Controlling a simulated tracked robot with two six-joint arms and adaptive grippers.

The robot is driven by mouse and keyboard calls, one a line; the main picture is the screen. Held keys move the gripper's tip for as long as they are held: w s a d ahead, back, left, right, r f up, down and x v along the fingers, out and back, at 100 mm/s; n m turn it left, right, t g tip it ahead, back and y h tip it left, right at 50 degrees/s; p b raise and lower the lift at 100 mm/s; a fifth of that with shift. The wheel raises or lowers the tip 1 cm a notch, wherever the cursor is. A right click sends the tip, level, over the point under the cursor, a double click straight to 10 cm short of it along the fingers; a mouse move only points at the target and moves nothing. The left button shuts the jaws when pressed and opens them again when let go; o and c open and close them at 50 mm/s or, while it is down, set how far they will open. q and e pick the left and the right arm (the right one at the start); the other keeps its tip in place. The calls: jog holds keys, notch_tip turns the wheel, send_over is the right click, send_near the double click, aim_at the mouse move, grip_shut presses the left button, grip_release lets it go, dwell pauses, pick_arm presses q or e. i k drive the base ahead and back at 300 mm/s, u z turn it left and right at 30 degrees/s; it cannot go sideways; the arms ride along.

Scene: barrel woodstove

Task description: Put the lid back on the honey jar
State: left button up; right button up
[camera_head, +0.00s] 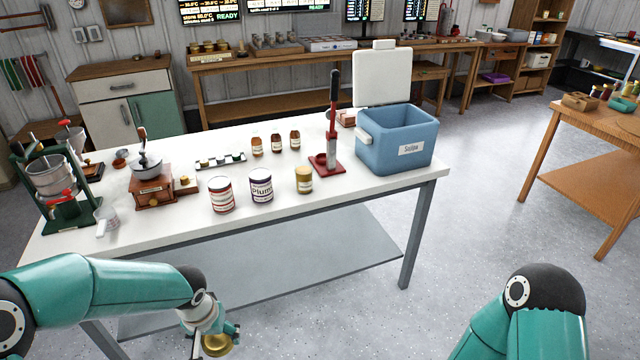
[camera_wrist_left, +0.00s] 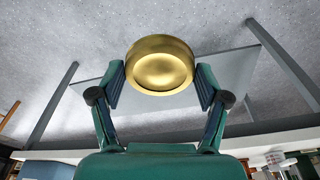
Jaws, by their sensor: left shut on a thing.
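My left gripper (camera_head: 213,332) is shut on a round gold lid (camera_head: 216,346), held in front of the table's near edge and below its top. In the left wrist view the lid (camera_wrist_left: 160,68) sits between the two fingers (camera_wrist_left: 160,88). The honey jar is probably the small golden-yellow jar with a pale label (camera_head: 304,180), upright near the front edge of the white table (camera_head: 330,202). The lid is apart from it, to its lower left. My right arm shows at the bottom right, but its gripper is out of view.
A red-labelled can (camera_head: 221,195) and a plum can (camera_head: 260,185) stand left of the jar. Behind it are a red lever press (camera_head: 330,150) and several small brown bottles (camera_head: 275,143). A blue cooler (camera_head: 396,140) stands at the right end. The table's front strip is clear.

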aim_at(304, 179)
jog(key=i, duration=1)
